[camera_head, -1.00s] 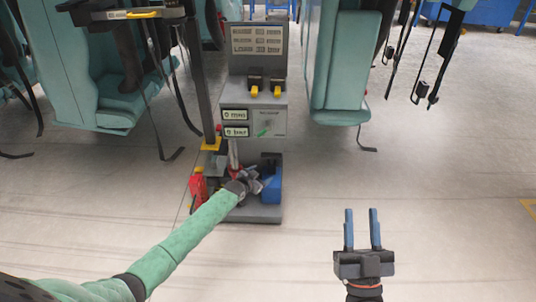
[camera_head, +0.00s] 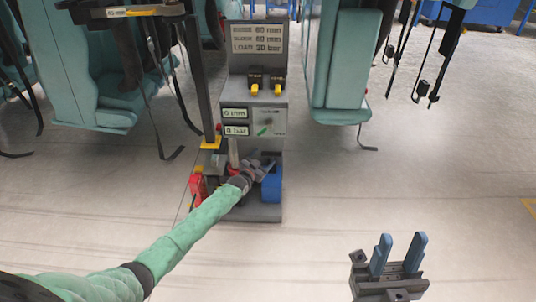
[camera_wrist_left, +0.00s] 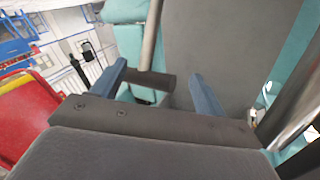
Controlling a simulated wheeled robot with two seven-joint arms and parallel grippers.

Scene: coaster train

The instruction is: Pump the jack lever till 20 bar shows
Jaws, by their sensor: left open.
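The grey jack station (camera_head: 258,97) stands ahead, with two readouts that appear to read 0 mm (camera_head: 234,114) and 0 bar (camera_head: 236,130). A light metal rod (camera_head: 233,150) rises at its lower left, above red parts (camera_head: 198,186). My left gripper (camera_head: 264,164) is at the station's lower part, and its fingertips are hard to make out there. In the left wrist view it is open (camera_wrist_left: 158,74), with a dark cylindrical grip (camera_wrist_left: 150,79) on a metal rod (camera_wrist_left: 152,35) between or just beyond its fingers; contact is unclear. My right gripper (camera_head: 402,246) is open and empty, low at right.
A blue box (camera_head: 271,185) sits at the station's lower right. A dark post (camera_head: 201,80) stands left of the station. Teal seats (camera_head: 340,65) with hanging straps flank it. The grey floor (camera_head: 440,160) at right is clear.

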